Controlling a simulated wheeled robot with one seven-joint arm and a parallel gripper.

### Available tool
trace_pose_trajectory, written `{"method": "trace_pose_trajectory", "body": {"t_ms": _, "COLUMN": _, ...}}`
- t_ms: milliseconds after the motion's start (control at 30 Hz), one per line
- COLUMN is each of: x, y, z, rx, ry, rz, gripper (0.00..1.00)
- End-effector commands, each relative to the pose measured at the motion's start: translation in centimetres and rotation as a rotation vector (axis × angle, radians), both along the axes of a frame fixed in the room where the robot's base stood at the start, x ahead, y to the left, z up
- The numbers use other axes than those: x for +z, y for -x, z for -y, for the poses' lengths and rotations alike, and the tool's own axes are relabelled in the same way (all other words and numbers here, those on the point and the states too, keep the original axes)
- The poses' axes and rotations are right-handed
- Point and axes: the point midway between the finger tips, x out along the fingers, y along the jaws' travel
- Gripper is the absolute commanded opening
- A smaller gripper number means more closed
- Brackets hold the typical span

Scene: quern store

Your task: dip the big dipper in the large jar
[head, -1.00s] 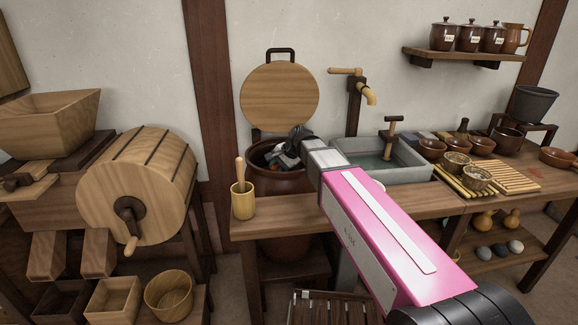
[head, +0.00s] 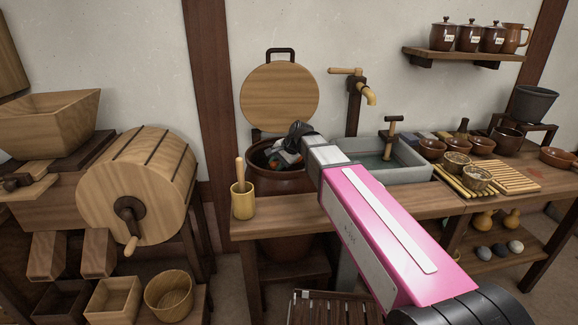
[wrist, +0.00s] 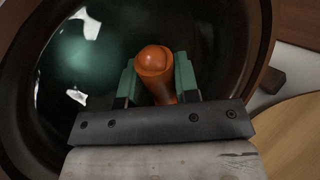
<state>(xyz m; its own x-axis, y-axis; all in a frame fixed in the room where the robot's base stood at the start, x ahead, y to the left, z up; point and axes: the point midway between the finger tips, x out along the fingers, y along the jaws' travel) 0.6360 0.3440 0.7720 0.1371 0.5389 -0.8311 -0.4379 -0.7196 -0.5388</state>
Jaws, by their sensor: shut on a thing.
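The large jar (head: 282,183) is dark brown and is set in the bench left of the sink. Its round lid (head: 279,94) stands raised behind the open mouth. My gripper (head: 288,158) is at the jar's mouth, partly below the rim in the head view. In the wrist view my gripper (wrist: 157,80) is shut on an orange-brown handle (wrist: 154,62), which I take to be the big dipper's. The jar's dark glossy inside (wrist: 60,95) surrounds it, with greenish liquid and bright reflections. The dipper's bowl is hidden, so I cannot tell how deep it is.
A bamboo cup (head: 243,203) with a wooden stick stands left of the jar. A tap (head: 357,95) and a stone sink (head: 415,170) are to the right. Bowls and bamboo mats (head: 510,178) fill the right bench. A wooden drum mill (head: 137,185) stands at left.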

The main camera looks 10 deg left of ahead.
Motion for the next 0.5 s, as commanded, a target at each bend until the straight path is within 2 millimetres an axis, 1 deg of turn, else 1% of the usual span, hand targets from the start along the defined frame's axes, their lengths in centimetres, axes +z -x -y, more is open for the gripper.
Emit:
{"method": "trace_pose_trajectory", "body": {"t_ms": 200, "x": 1.1, "y": 0.0, "z": 0.0, "rx": 0.001, "ry": 0.0, "rz": 0.001, "gripper": 0.01}}
{"method": "trace_pose_trajectory", "body": {"t_ms": 500, "x": 1.5, "y": 0.0, "z": 0.0, "rx": 0.0, "ry": 0.004, "rz": 0.013, "gripper": 0.01}}
